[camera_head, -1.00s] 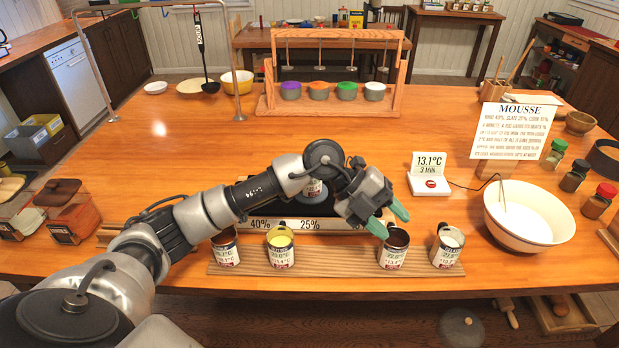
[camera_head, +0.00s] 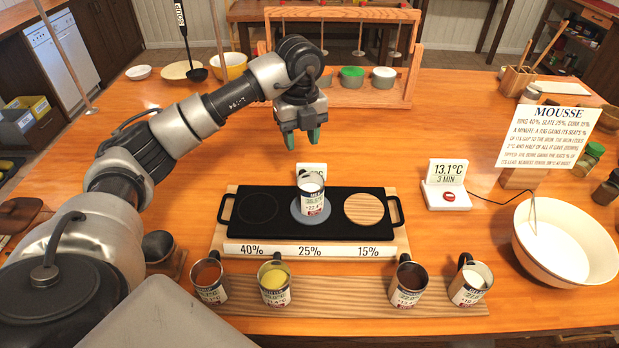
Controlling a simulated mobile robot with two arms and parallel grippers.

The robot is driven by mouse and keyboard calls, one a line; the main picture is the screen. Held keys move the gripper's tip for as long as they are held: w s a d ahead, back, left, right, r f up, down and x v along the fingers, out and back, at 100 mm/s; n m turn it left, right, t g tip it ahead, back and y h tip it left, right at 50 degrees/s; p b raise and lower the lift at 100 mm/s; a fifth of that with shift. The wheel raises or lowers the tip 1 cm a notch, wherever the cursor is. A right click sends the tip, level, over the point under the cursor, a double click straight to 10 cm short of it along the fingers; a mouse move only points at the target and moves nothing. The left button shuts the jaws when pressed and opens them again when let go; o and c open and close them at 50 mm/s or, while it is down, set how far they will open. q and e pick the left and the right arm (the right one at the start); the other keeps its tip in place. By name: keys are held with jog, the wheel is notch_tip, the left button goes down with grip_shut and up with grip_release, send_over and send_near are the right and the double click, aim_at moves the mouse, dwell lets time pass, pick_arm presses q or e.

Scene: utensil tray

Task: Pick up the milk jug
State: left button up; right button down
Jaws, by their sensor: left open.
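A small metal jug with a printed label and pale, milk-like contents (camera_head: 312,196) stands upright on the middle round pad of the black tray (camera_head: 340,234). Its label is too small to read surely. A second jug with white contents (camera_head: 470,284) stands at the right end of the front wooden board. My left gripper (camera_head: 301,140) points down with its green fingertips apart. It is empty and appears above and beyond the middle jug in the picture, clear of it. My right gripper is not in view.
A wooden rack (camera_head: 412,60) stands behind.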

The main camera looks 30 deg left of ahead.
aim_at(302, 172)
pick_arm(q)
jog(key=f, duration=0.2)
jog(key=s+f+p, duration=0.1)
jog(key=f, duration=0.1)
jog(key=shift+d, duration=0.35)
jog(key=shift+f, duration=0.35)
jog(key=shift+w+a+f, duration=0.1)
jog(key=shift+f, duration=0.3)
notch_tip(302, 172, down, 4)
jog(key=shift+r+p, duration=0.2)
jog(key=shift+p, duration=0.9)
jog(key=shift+f, duration=0.35)
jog(key=shift+w+f, duration=0.1)
jog(key=shift+f, duration=0.1)
jog(key=c, duration=0.7)
grip_shut()
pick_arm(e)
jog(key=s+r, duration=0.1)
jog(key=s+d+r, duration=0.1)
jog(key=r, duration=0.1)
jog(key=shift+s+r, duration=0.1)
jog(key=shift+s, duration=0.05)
